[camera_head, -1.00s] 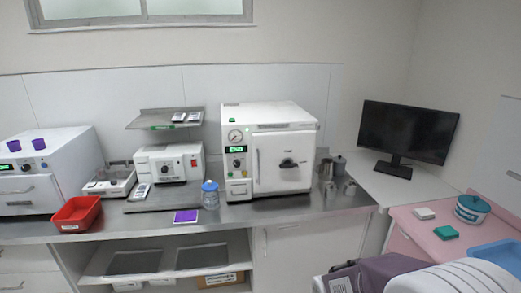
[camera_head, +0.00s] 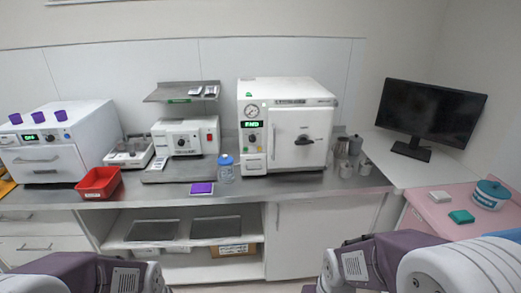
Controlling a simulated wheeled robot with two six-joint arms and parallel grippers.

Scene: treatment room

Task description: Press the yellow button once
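A white autoclave (camera_head: 285,93) stands on the steel counter with its door shut. Its front-left panel has a round gauge, a lit green display (camera_head: 252,124) that seems to read "END", and small controls (camera_head: 252,139) below it. These controls are too small for me to pick out a yellow button with certainty. Parts of both my arms show at the bottom edge, well in front of the counter. Neither gripper's fingers are in view.
On the steel counter (camera_head: 215,203) stand a blue-capped bottle (camera_head: 226,174), a red bin (camera_head: 98,184), a purple pad (camera_head: 202,188) and metal canisters (camera_head: 342,150). A white unit (camera_head: 35,160) is at left, a monitor (camera_head: 430,112) at right. The counter's front strip is mostly clear.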

